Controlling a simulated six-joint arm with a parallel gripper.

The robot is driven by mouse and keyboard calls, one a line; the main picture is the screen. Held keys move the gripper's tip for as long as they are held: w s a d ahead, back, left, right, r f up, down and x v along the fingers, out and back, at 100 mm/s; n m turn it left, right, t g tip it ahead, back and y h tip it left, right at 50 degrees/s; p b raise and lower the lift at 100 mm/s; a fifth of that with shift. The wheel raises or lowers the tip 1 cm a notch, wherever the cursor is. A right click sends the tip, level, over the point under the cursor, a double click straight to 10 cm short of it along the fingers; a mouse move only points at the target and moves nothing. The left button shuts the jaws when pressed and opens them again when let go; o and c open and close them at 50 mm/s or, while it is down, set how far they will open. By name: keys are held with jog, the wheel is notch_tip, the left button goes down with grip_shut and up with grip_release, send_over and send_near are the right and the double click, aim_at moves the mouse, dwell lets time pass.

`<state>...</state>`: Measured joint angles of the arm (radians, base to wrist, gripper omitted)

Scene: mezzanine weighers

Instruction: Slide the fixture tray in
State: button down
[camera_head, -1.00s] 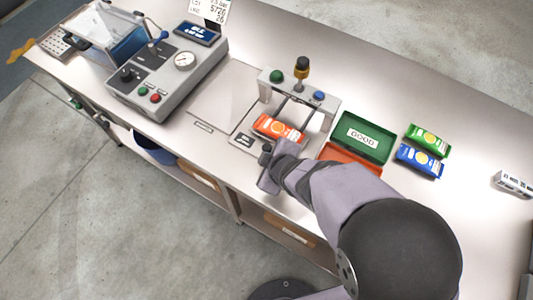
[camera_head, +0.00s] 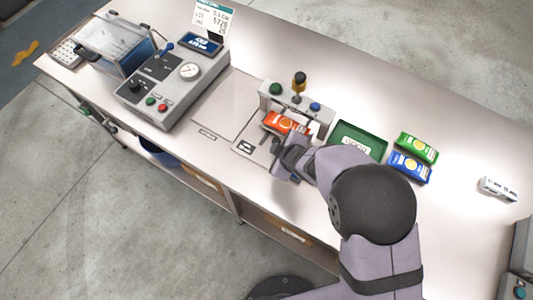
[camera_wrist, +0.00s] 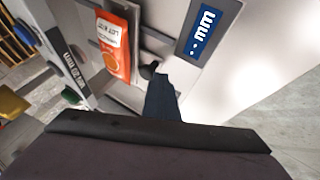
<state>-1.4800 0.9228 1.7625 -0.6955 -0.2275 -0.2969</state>
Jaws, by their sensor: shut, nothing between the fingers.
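The fixture tray, a light plate, shows in the wrist view (camera_wrist: 152,45) with an orange packet (camera_head: 287,123) lying on it. The packet also shows in the wrist view (camera_wrist: 114,45). The tray sits at the grey bridge-like frame (camera_head: 297,105), with the packet close to or partly under its crossbar. A dark knob (camera_wrist: 148,70) stands at the tray's near edge. My gripper (camera_head: 276,148) is shut and empty at the near side of the tray. In the wrist view its tip (camera_wrist: 162,90) is right by the knob; contact is hard to tell.
A grey control box (camera_head: 172,85) with gauge and display stands to the left. A green tray (camera_head: 372,138) lies right of the frame, partly behind my arm. Green (camera_head: 417,147) and blue (camera_head: 410,167) packets lie beyond it. The bench's right part is mostly free.

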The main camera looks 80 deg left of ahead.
aim_at(281, 135)
jog(key=w+a+p, duration=0.2)
jog(key=p, duration=0.1)
jog(key=w+a+p, duration=0.1)
jog(key=shift+r, duration=0.25)
jog(key=shift+w+a+f+p, duration=0.2)
jog(key=shift+w+a+p, duration=0.25)
jog(key=shift+w+p, duration=0.3)
jog(key=shift+f+b, duration=0.1)
jog(key=shift+b, duration=0.3)
jog(key=shift+s+d+f+b, duration=0.1)
jog(key=shift+s+b, duration=0.05)
jog(key=shift+b, duration=0.2)
jog(key=shift+s+d+f+b, duration=0.2)
jog(key=shift+d+b, duration=0.3)
jog(key=shift+b, duration=0.45)
jog(key=s+d+b, duration=0.2)
jog(key=b, duration=0.1)
jog(key=shift+d, duration=0.1)
jog(key=s+v, duration=0.1)
jog(key=v, duration=0.9)
jog(key=shift+w+r, duration=0.4)
jog(key=shift+w, duration=0.05)
